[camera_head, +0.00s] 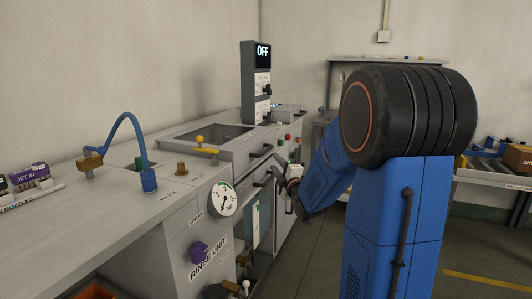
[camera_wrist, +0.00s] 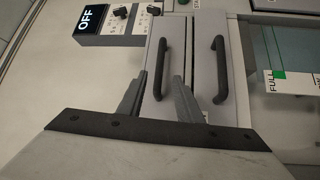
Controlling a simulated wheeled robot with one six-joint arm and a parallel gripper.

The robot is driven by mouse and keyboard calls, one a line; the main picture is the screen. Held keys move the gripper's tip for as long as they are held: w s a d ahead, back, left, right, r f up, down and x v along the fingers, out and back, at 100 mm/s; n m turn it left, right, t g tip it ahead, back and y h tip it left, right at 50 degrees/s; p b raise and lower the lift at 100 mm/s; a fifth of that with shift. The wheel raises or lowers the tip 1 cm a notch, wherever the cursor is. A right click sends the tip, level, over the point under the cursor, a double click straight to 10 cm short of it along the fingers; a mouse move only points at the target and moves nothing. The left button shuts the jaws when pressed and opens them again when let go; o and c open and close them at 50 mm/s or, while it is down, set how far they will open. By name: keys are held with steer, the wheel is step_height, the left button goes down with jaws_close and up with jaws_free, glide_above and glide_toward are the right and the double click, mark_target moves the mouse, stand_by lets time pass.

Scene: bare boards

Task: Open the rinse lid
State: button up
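The rinse unit's grey cabinet (camera_head: 215,165) has a framed, dark-windowed top panel (camera_head: 207,138) that looks like the lid, lying flat. A black bar handle (camera_head: 262,150) is on the front just below the top, with a second handle (camera_head: 262,183) lower down. In the wrist view the upper handle (camera_wrist: 160,66) stands between my fingertips in the picture, and the lower handle (camera_wrist: 220,68) is to the right. My gripper (camera_wrist: 160,76) is open with its fingers apart; it also shows by the cabinet front (camera_head: 280,174). Whether the fingers reach around the handle is unclear.
A control post with an OFF display (camera_head: 263,51) rises behind the panel. A panel marked FULL (camera_wrist: 285,80) is beside the lower handle. Open floor lies right of the cabinet.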

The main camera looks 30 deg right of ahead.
mark_target(266, 151)
steer(key=w, duration=0.4)
steer(key=w+d+r, duration=0.1)
steer(key=w, duration=0.6)
steer(key=shift+w+d+r, duration=0.2)
steer(key=shift+w+r, duration=0.1)
jaws_close()
